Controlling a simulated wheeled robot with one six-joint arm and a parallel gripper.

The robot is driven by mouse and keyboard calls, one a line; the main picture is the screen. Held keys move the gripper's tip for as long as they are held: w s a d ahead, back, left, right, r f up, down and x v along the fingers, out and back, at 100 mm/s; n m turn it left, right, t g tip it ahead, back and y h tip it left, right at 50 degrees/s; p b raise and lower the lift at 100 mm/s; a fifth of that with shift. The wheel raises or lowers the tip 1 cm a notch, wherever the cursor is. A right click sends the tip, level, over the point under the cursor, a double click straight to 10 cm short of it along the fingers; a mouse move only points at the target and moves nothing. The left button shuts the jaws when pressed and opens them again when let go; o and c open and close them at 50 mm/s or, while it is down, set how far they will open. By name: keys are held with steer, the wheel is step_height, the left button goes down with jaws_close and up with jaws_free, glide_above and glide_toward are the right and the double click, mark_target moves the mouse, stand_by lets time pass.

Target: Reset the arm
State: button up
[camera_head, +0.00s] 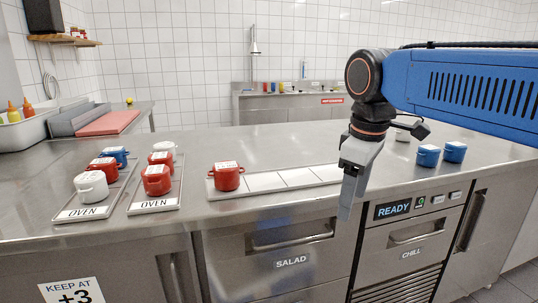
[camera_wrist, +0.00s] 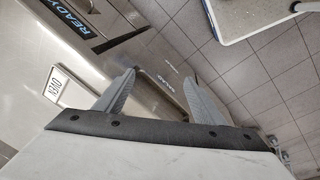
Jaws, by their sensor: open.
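My arm reaches in from the right in the head view, with my gripper (camera_head: 350,190) pointing down in front of the counter's front edge, near the right end of the long tray. In the wrist view my gripper (camera_wrist: 158,88) shows two grey fingers spread apart, with nothing between them. Behind the gap are the drawer front and the tiled floor. The gripper touches no pot that I can see.
The steel counter (camera_head: 330,150) bears a long tray (camera_head: 290,178) with one red pot (camera_head: 226,176) at its left end. Two OVEN trays (camera_head: 78,213) (camera_head: 155,204) hold red, white and blue pots. Blue pots (camera_head: 428,155) (camera_head: 455,151) stand at right. The SALAD drawer (camera_head: 290,235) is below.

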steer(key=s+d+f+m+t, duration=0.1)
steer(key=s+d+f+m, duration=0.4)
steer(key=f, duration=0.5)
steer(key=s+d+f+m+t, duration=0.1)
steer(key=s+d+f+m, duration=0.4)
steer(key=s+f, duration=0.3)
steer(key=shift+s+d+f+t, duration=0.25)
steer(key=shift+d+f+t, duration=0.2)
steer(key=shift+f, duration=0.4)
